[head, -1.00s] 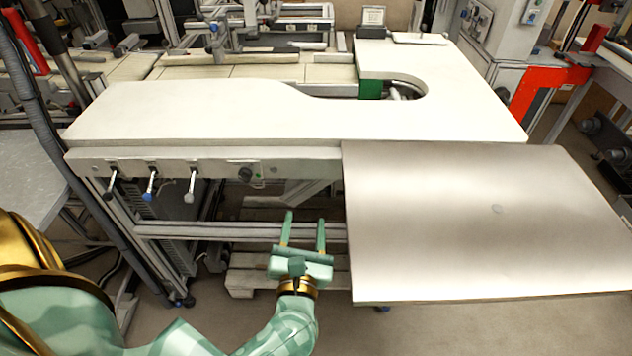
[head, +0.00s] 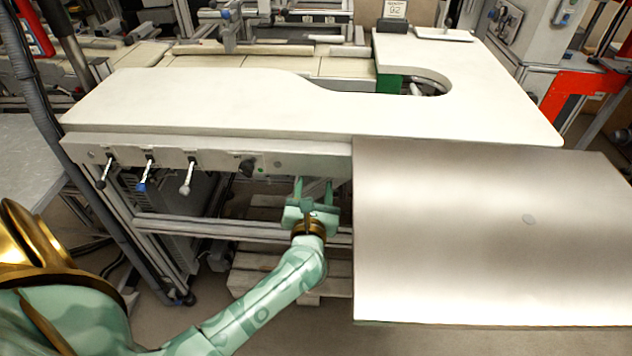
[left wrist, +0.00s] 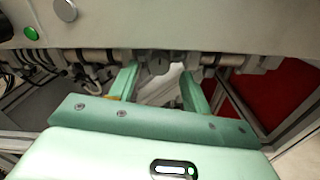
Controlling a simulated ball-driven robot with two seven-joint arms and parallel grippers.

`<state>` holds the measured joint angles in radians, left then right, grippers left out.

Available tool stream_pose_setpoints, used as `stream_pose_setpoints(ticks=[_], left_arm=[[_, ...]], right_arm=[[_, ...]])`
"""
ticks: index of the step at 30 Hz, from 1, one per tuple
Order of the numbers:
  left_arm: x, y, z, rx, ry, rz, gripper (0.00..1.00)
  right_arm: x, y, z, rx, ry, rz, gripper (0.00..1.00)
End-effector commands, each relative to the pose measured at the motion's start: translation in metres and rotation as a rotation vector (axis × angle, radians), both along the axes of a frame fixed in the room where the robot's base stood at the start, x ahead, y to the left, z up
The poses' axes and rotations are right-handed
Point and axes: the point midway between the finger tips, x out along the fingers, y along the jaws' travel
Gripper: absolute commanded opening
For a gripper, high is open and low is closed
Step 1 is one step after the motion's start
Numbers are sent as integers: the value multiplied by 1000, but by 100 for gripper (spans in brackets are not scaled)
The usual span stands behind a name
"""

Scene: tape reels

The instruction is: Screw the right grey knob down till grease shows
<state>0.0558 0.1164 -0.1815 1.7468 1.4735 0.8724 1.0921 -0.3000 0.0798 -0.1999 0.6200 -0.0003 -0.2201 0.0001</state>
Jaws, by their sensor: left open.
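My left gripper (head: 313,186) is open and empty in the head view, its fingers pointing up just below the front rail of the white table. In the left wrist view the two green fingers (left wrist: 158,84) stand apart under the rail. No grease can be made out. My right gripper is not in view.
The white table (head: 220,105) overhangs the front rail (head: 300,163), which carries several levers (head: 188,178) and a dark knob (head: 247,167). A metal plate (head: 480,260) lies to the right of my gripper. A wooden pallet (head: 260,275) lies below on the floor.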

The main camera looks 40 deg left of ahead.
Motion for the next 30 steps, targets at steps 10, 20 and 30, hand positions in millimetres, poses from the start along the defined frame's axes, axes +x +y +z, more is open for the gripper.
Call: stream_pose_setpoints(ticks=[10,20,30], left_arm=[[23,14,0,0,0,0,49],[23,14,0,0,0,0,10],[23,14,1,20,13,0,4]], right_arm=[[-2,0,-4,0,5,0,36],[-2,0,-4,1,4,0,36],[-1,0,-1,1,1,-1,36]])
